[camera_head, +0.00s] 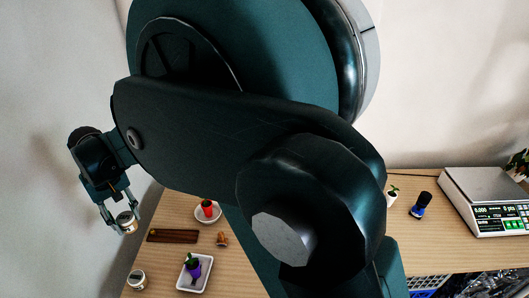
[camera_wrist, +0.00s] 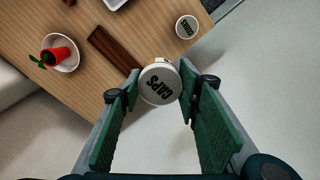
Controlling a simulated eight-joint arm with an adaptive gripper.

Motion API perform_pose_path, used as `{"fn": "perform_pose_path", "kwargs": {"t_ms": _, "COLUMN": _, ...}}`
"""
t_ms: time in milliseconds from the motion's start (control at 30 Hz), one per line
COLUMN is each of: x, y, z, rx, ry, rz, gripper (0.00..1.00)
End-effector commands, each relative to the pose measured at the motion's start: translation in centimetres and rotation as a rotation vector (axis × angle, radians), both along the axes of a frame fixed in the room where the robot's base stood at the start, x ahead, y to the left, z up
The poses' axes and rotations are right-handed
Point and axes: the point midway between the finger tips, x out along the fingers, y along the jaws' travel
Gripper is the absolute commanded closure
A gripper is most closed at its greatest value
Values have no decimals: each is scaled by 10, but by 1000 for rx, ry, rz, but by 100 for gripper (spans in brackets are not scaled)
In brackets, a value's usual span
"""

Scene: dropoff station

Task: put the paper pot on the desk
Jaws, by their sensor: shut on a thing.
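My gripper (camera_head: 120,213) is shut on a small jar (camera_head: 127,223) at the left of the head view. In the wrist view the jar (camera_wrist: 160,84) sits between the fingertips, its white lid lettered "CAPS". It overlaps the desk's edge in that view. The wooden desk (camera_head: 150,258) carries several pots: a red pot (camera_head: 207,207) with a plant on a white saucer (camera_head: 211,219), a purple pot (camera_head: 193,267) in a white tray (camera_head: 203,286), and a white pot (camera_head: 391,199) with a sprout. I cannot tell which is the paper pot.
A second lidded jar (camera_head: 136,281) stands near the desk's left edge. A dark wooden strip (camera_head: 172,236) and a small orange-brown object (camera_head: 222,239) lie near the red pot. A dark blue object (camera_head: 421,205) and a scale (camera_head: 490,203) stand at the right. My arm hides the desk's middle.

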Motion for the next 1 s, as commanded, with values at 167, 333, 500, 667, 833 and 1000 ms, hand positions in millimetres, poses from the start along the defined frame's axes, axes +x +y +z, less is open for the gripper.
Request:
{"fn": "perform_pose_path", "kwargs": {"t_ms": 167, "x": 26, "y": -23, "z": -3, "rx": 0, "ry": 0, "rz": -40, "gripper": 79}}
{"fn": "perform_pose_path", "kwargs": {"t_ms": 333, "x": 53, "y": -49, "z": -3, "rx": -1, "ry": -1, "rz": -81, "gripper": 79}}
{"fn": "perform_pose_path", "kwargs": {"t_ms": 500, "x": 85, "y": -84, "z": -3, "rx": 0, "ry": 0, "rz": -136, "gripper": 79}}
{"fn": "perform_pose_path", "kwargs": {"t_ms": 667, "x": 116, "y": -121, "z": -2, "rx": 0, "ry": 0, "rz": -192, "gripper": 79}}
{"fn": "perform_pose_path", "kwargs": {"t_ms": 833, "x": 146, "y": -162, "z": -2, "rx": 0, "ry": 0, "rz": -250, "gripper": 79}}
{"fn": "perform_pose_path", "kwargs": {"t_ms": 1000, "x": 174, "y": -205, "z": -2, "rx": 0, "ry": 0, "rz": -309, "gripper": 79}}
